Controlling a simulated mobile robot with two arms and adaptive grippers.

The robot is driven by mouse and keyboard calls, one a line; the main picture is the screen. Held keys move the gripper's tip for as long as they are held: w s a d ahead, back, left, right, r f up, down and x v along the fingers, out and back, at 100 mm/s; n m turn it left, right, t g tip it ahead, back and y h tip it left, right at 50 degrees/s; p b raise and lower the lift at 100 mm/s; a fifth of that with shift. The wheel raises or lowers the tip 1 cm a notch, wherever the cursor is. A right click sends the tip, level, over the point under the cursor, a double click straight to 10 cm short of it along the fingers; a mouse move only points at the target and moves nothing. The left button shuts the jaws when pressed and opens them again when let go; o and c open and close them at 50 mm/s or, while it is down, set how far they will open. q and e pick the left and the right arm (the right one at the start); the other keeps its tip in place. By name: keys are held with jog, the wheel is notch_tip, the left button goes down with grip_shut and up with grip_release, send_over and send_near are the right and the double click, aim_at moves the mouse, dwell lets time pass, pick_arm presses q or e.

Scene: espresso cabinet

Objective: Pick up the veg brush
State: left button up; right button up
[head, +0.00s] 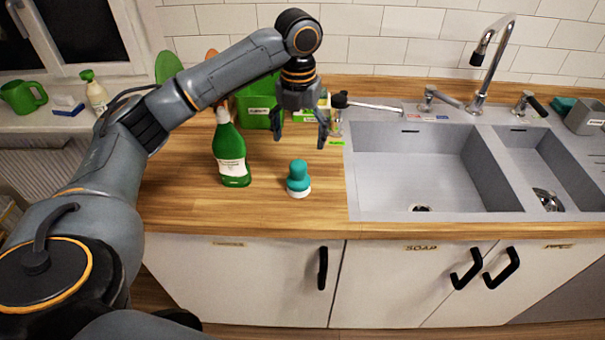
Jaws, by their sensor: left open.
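The veg brush (298,177) has a teal knob handle and a pale bristle base. It stands upright on the wooden counter, left of the sink, near the front edge. My left gripper (300,141) is open, with its fingers pointing down. It appears above and behind the brush in the head view, empty and apart from it. My right gripper is not in view.
A green spray bottle (230,150) stands just left of the brush. A green box (258,103) is behind my gripper. A grey double sink (437,213) with a tap (490,62) fills the right. The wooden counter (180,200) is clear at front left.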

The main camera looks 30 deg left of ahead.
aim_at(299, 162)
pick_arm(q)
notch_tip(299, 162, down, 8)
jog(key=shift+s+r+p, duration=0.1)
jog(key=shift+p, duration=0.3)
jog(key=f, duration=0.1)
jog(key=f+p, duration=0.1)
jog(key=f, duration=0.3)
jog(key=shift+s+p, duration=0.3)
jog(key=shift+f, duration=0.25)
jog(key=shift+d, duration=0.1)
jog(key=c, duration=1.3)
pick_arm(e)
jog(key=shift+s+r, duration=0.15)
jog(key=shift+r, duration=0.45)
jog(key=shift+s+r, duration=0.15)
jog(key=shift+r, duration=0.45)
